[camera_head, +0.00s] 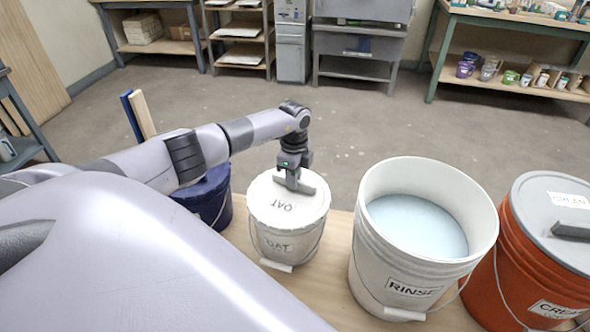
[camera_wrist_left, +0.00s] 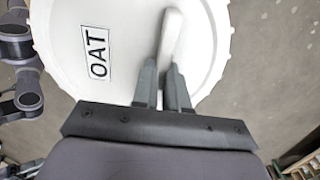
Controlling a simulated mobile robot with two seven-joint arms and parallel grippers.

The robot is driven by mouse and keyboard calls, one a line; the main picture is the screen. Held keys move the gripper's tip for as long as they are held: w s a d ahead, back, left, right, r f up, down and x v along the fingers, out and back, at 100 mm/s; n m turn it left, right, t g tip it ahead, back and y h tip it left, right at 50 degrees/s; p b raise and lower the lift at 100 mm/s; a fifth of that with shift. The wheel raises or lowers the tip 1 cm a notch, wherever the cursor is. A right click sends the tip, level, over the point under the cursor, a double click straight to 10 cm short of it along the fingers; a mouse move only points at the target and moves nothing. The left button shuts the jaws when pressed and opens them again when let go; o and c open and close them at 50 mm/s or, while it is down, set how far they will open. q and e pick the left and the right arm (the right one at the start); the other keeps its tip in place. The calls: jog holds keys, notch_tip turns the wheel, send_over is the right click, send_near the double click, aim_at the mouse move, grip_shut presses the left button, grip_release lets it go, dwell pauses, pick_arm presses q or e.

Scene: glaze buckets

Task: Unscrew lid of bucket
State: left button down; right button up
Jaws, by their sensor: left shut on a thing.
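A white bucket labelled OAT (camera_head: 283,245) stands upright on the wooden board, with a white lid (camera_head: 268,208) on it. The lid carries an OAT label and a raised bar handle (camera_head: 312,184) across its top. My left gripper (camera_head: 291,182) points down over the lid and is shut on the bar handle. In the left wrist view the two fingers of the gripper (camera_wrist_left: 170,72) close around the handle (camera_wrist_left: 171,35), and the lid (camera_wrist_left: 125,60) fills much of the picture. My right gripper is not in view.
A white RINSE bucket (camera_head: 372,275) with pale blue liquid stands open to the right. An orange bucket (camera_head: 510,290) with a grey lid is farther right. A dark blue bucket (camera_head: 212,200) is left, partly behind my arm. Shelves line the back, with clear floor between.

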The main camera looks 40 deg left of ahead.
pick_arm(q)
jog(key=c, duration=1.1)
grip_release()
jog(key=shift+s, duration=0.2)
jog(key=shift+w+f, duration=0.1)
jog(key=o, duration=0.8)
